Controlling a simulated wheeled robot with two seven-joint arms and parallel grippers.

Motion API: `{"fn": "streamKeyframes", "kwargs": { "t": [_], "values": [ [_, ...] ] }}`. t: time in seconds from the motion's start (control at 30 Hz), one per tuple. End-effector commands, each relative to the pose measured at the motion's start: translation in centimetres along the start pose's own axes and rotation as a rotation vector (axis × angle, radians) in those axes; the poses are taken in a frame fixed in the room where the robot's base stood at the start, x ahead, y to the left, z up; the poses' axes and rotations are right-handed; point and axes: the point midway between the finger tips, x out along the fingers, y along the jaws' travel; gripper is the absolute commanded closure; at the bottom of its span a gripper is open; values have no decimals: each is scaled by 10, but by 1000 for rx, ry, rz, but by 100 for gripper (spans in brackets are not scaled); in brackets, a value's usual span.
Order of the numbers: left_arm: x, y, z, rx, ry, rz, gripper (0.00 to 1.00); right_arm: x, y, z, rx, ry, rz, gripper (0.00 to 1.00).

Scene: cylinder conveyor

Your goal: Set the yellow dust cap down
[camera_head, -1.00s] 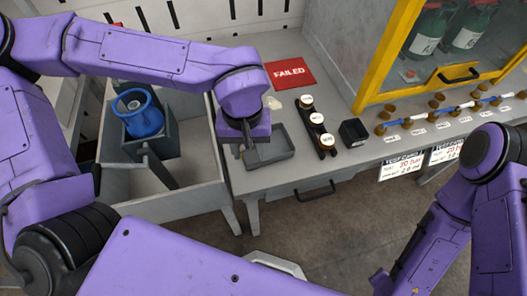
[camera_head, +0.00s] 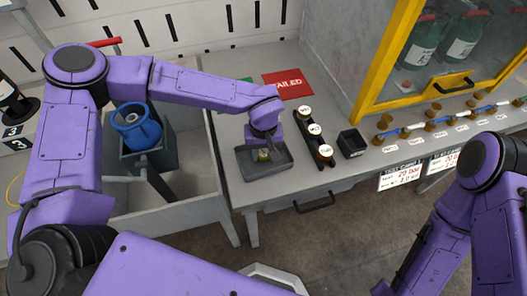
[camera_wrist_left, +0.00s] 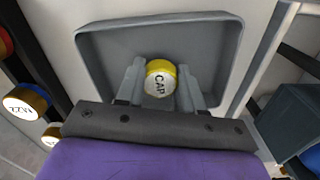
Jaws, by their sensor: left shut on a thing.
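The yellow dust cap (camera_wrist_left: 161,79) has a white top marked CAP. In the left wrist view it sits between the two fingers of my left gripper (camera_wrist_left: 160,88), which is shut on it. Behind it is the inside of a grey tray (camera_wrist_left: 88,50). I cannot tell whether the cap touches the tray floor. The fingers of my right gripper are not in view.
A black rack with several white-topped pieces (camera_head: 314,129) stands right of the tray. A small black box (camera_head: 351,142) is beyond it. A red FAILED mat (camera_head: 289,84) lies behind. A blue ringed part (camera_head: 137,127) sits in a holder at left. A yellow-framed cabinet (camera_head: 375,65) stands at right.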

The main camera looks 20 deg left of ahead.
Motion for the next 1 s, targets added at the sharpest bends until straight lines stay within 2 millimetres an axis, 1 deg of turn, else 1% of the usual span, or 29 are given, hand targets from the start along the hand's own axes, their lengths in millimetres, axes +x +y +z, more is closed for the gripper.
{"fn": "streamKeyframes", "kwargs": {
  "t": [0.07,0.4,0.43,0.5,0.77,0.83,0.97,1.0],
  "values": [
    [5,0,0,1,1,2,100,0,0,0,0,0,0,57],
    [8,0,0,0,2,1,100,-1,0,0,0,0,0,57],
    [8,0,0,0,2,2,57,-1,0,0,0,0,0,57],
    [8,0,0,0,2,2,38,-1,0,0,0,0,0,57],
    [7,0,0,0,2,2,38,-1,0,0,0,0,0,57],
    [4,0,0,0,3,3,38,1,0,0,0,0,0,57],
    [-19,1,-1,0,6,5,38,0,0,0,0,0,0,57],
    [-30,1,-1,0,6,5,38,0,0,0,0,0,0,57]
  ]
}}
